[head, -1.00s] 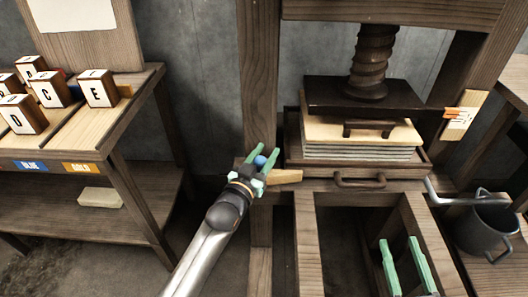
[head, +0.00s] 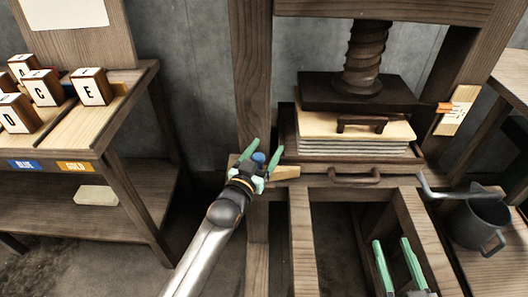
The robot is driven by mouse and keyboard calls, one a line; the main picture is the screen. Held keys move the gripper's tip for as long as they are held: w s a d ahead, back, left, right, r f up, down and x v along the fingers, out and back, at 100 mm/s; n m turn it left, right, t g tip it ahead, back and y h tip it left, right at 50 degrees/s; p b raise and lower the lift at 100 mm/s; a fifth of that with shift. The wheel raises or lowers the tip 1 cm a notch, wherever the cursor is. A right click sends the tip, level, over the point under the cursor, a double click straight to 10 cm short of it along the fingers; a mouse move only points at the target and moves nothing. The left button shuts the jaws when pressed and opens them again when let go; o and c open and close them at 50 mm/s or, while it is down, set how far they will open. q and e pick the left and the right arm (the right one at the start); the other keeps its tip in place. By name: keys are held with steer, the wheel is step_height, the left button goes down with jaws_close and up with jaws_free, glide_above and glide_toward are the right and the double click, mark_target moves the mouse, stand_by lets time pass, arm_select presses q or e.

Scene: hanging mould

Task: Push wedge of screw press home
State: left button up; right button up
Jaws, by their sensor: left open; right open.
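The screw press has a dark wooden frame, a thick screw (head: 366,58) and a dark pressing plate (head: 358,92) over a stack of pale sheets (head: 350,148). A light wooden wedge (head: 286,172) shows at the foot of the left post, pointing right. Its left part is hidden behind my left gripper (head: 268,146). That gripper is open in front of the post; a small blue round thing (head: 258,157) shows between its fingers. I cannot tell whether the gripper touches the wedge. My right gripper (head: 391,242) is open and empty at the lower right, before the press's lower frame.
A bench (head: 120,108) with lettered blocks stands at the left, with a pale block (head: 96,195) on its lower shelf. A paper tag (head: 457,110) is on the right post. The lower frame has open gaps.

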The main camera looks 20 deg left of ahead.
arm_select(q)
steer(key=shift+s+a, duration=0.1)
steer(key=shift+s, duration=0.4)
steer(key=s+a+p, duration=0.1)
steer(key=s+p, duration=0.1)
steer(key=s, duration=0.9)
steer(key=shift+s+p, duration=0.25)
steer(key=shift+p, duration=0.05)
arm_select(e)
steer(key=s+f+m+g, duration=0.1)
steer(key=s+f+g, duration=0.2)
steer(key=f, duration=0.4)
steer(key=s+f+g+h, duration=0.1)
steer(key=s+f+g, duration=0.1)
steer(key=f, duration=0.4)
steer(key=shift+s+f+m+g+h, duration=0.3)
steer(key=shift+s+f+m+g, duration=0.1)
steer(key=shift+g, duration=0.3)
arm_select(q)
steer(key=shift+a, duration=0.1)
